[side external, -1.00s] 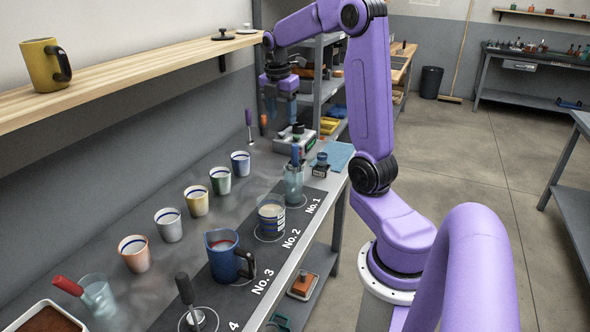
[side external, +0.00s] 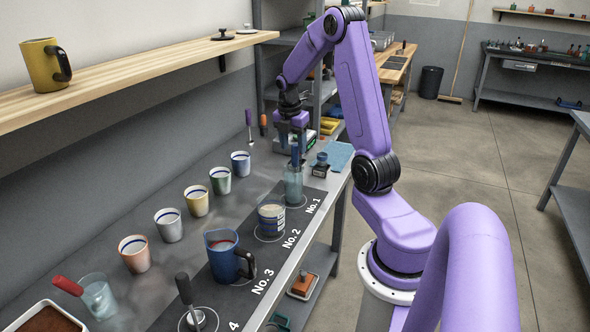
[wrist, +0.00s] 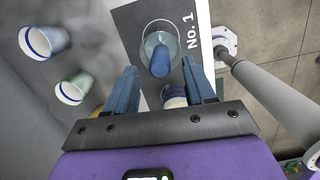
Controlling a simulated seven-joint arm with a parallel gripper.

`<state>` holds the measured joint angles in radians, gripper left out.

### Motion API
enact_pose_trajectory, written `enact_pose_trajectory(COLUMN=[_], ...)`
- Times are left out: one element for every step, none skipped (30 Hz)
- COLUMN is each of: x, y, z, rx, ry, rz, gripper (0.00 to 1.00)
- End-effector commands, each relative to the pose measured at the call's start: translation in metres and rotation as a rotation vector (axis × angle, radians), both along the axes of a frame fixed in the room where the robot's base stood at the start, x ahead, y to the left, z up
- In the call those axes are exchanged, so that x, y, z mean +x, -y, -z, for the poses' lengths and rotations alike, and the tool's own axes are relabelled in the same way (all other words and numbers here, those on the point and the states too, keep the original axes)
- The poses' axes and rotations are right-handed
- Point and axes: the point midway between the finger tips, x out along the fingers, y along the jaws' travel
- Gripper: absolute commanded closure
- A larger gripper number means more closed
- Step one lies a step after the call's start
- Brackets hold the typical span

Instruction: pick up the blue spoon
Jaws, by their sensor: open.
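The blue spoon stands in a clear glass (side external: 293,185) on spot No. 1. The wrist view shows its blue handle end (wrist: 160,62) pointing up out of the glass (wrist: 147,40). The spoon's lower part is hard to make out inside the glass. My gripper (side external: 294,148) is above the glass, pointing down. In the wrist view my gripper (wrist: 160,67) is open, one blue finger on each side of the handle line. The handle looks free of both fingers; how deep it sits between them I cannot tell.
A small dark jar (side external: 321,165) stands close to the right of the glass, near a blue cloth (side external: 338,155). Cups, including a green one (side external: 220,180), line the left. A striped cup (side external: 271,218) stands on No. 2 and a blue jug (side external: 226,256) on No. 3.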

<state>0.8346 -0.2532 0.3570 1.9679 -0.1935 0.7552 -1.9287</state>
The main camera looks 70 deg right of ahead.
Motion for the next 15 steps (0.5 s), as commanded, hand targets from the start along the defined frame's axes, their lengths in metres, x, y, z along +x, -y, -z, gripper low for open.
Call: enact_pose_trajectory(x=[0.000,0.000,0.000,-0.001,-0.001,-0.001,-0.002,-0.002,-0.002,-0.003,-0.003,-0.002,-0.002,-0.002,-0.002], y=[0.000,0.000,0.001,0.001,0.002,0.004,0.005,0.006,0.008,0.009,0.009,0.010,0.010,0.011,0.011], z=[0.003,0.004,0.006,0.008,0.011,0.016,0.020,0.024,0.030,0.034,0.038,0.043,0.046,0.049,0.051], rx=[0.000,0.000,0.001,0.001,0.001,0.002,0.002,0.002,0.002,0.002,0.002,0.002,0.001,0.001,0.001], ry=[0.000,0.000,-0.001,-0.002,-0.002,-0.002,-0.003,-0.002,-0.003,-0.004,-0.003,-0.003,-0.002,-0.002,-0.001], rz=[0.000,0.000,0.000,0.000,0.001,0.001,0.001,0.002,0.003,0.002,0.000,0.000,0.000,0.000,0.000], gripper=[0.46,0.46,0.46,0.46,0.46,0.46,0.46,0.46,0.46,0.46,0.46,0.46,0.46,0.46,0.46])
